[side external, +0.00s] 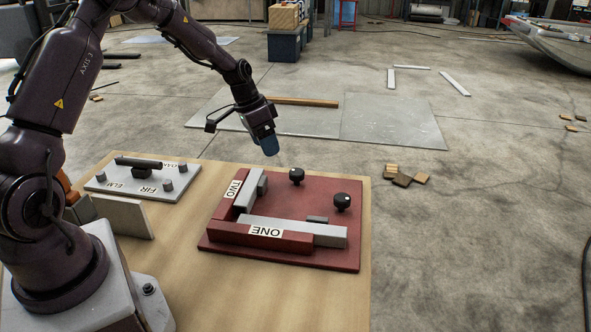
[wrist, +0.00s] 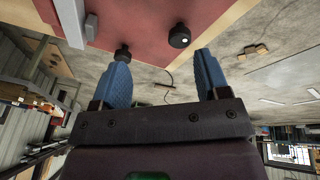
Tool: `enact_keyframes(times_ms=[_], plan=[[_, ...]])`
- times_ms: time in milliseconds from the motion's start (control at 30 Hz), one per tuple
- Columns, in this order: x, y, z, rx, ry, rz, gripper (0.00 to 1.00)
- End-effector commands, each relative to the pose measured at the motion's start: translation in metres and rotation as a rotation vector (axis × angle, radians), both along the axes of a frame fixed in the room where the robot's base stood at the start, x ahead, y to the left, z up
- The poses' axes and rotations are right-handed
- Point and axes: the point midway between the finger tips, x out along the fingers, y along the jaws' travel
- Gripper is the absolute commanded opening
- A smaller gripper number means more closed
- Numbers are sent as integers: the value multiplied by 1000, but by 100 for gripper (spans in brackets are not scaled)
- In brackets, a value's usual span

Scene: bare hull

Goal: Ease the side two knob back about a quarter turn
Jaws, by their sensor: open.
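In the side external view, a dark red board (side external: 290,256) carries two bars, one labelled TWO (side external: 234,190) and one labelled ONE (side external: 265,231). Two black knobs stand on it: one (side external: 296,176) beyond the TWO bar near the far edge, which appears to be the side two knob, and one (side external: 342,202) near the right edge. My gripper (side external: 270,150) hangs left of and above the far knob, apart from the board. In the wrist view my gripper (wrist: 161,55) is open with its blue fingers empty. One knob (wrist: 123,53) shows by the left fingertip and another (wrist: 180,36) between the fingers.
A grey plate (side external: 140,180) with a black handle and several pegs lies left of the red board on the wooden table (side external: 190,260). A pale upright panel (side external: 122,215) stands in front of it. Small wood blocks (side external: 403,177) lie on the floor to the right.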

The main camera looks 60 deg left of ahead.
Motion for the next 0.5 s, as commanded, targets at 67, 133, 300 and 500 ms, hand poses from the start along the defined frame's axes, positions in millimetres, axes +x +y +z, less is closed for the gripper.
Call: enact_keyframes(times_ms=[67,133,300,500], plan=[[22,7,-2,24,-77,-81,69],[34,12,10,65,-136,-143,69],[38,14,11,107,-173,-238,69],[44,10,-8,108,-172,-253,69]])
